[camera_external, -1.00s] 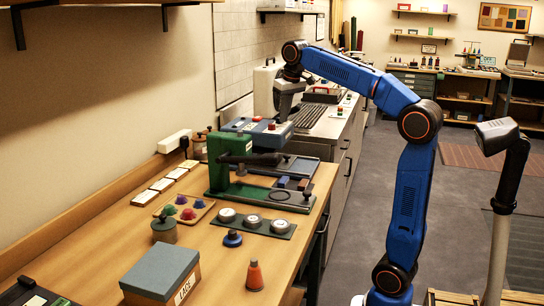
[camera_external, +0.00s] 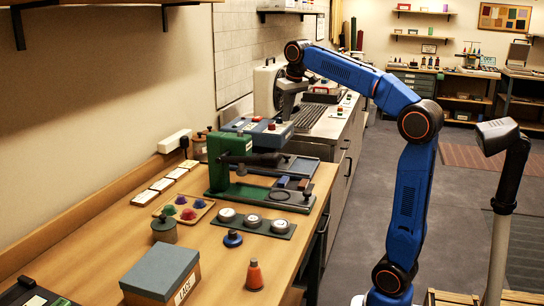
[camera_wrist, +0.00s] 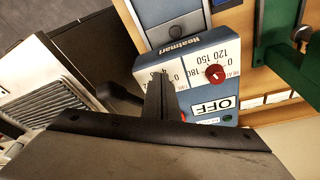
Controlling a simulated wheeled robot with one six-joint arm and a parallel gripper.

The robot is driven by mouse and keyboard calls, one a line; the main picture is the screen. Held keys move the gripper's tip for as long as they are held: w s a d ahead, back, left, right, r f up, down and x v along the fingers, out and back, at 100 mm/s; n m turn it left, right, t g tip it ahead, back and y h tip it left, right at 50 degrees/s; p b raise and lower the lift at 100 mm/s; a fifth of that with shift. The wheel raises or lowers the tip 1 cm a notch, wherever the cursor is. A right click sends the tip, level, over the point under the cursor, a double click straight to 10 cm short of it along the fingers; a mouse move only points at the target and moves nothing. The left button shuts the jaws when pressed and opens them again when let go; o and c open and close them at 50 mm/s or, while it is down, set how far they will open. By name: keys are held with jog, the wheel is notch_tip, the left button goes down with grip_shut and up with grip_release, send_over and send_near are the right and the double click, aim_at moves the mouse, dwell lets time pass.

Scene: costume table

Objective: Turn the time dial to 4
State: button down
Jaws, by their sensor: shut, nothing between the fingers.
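The blue heat press (camera_external: 258,130) stands on the wooden table behind the green press; its pale panel also shows upside down in the wrist view (camera_wrist: 200,72). On it I see a red heat dial (camera_wrist: 215,73) marked with 120, 150 and 180, and an OFF display (camera_wrist: 211,106). A second scale with small numbers, including a 4, shows beside my fingers; its dial is mostly hidden behind them. My gripper (camera_wrist: 160,78) is shut and empty, over the panel at that scale. I cannot tell whether the fingertips touch the dial. My gripper (camera_external: 284,116) is just above the press in the external view.
The green press (camera_external: 232,168) stands in front of the heat press. A grey-blue box (camera_external: 160,275), an orange bottle (camera_external: 254,275) and a tray of round pieces are nearer on the table.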

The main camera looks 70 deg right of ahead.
jog(key=shift+s, duration=0.4)
jog(key=w+v, duration=0.1)
jog(key=v, duration=0.4)
jog(key=shift+d+r, duration=0.25)
jog(key=shift+r, duration=0.3)
jog(key=shift+w, duration=0.1)
jog(key=shift+w+a+f, duration=0.25)
jog(key=shift+f, duration=0.75)
jog(key=shift+w+a+f, duration=0.25)
jog(key=shift+a+f, duration=0.05)
jog(key=shift+f, duration=0.7)
jog(key=shift+w+a+f, duration=0.2)
jog(key=shift+a+f, duration=0.05)
jog(key=shift+f, duration=0.75)
